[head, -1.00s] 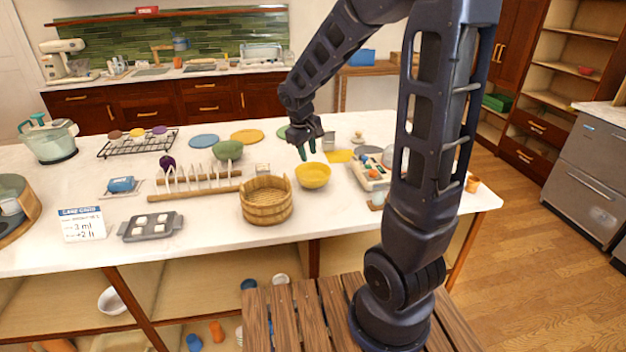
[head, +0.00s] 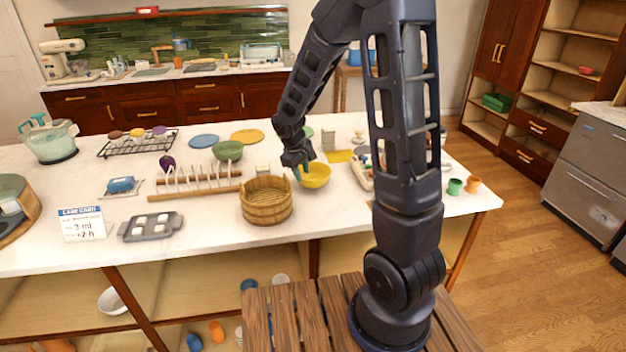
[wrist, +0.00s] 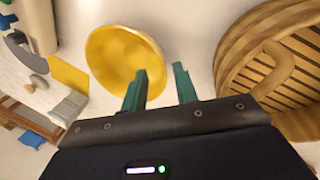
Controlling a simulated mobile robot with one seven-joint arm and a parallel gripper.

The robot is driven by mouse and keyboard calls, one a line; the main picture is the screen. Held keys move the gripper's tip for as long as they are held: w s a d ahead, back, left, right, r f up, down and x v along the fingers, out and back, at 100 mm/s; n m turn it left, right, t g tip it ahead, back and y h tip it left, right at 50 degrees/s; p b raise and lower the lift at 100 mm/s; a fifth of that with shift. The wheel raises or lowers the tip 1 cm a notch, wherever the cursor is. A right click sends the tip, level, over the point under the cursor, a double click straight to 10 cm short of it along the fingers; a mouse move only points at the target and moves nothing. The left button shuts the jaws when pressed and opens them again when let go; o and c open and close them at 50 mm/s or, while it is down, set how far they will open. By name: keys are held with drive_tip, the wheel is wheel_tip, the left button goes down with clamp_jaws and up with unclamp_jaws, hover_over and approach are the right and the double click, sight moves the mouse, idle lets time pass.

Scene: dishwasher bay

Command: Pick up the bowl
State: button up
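A yellow bowl (head: 316,177) stands upright on the white counter, right of the wooden tub. It also shows in the wrist view (wrist: 112,55). My gripper (head: 299,173) is low at the bowl's left rim in the head view. In the wrist view my gripper (wrist: 160,72) is open, with its two green fingers apart. The left finger overlaps the bowl near its rim and the right finger is outside it over the counter. I cannot tell whether a finger touches the bowl. A green bowl (head: 228,151) stands farther back, behind the peg rack.
The slatted wooden tub (head: 266,203) stands close to the left of my gripper and shows in the wrist view (wrist: 232,62). A wooden peg rack (head: 200,180) is farther left. A yellow square (head: 339,156) lies behind the bowl. Green (head: 455,187) and orange (head: 473,185) cups stand at the right end.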

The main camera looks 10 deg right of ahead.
drive_tip(key=shift+x, duration=2.2)
drive_tip(key=shift+a, duration=0.1)
clamp_jaws()
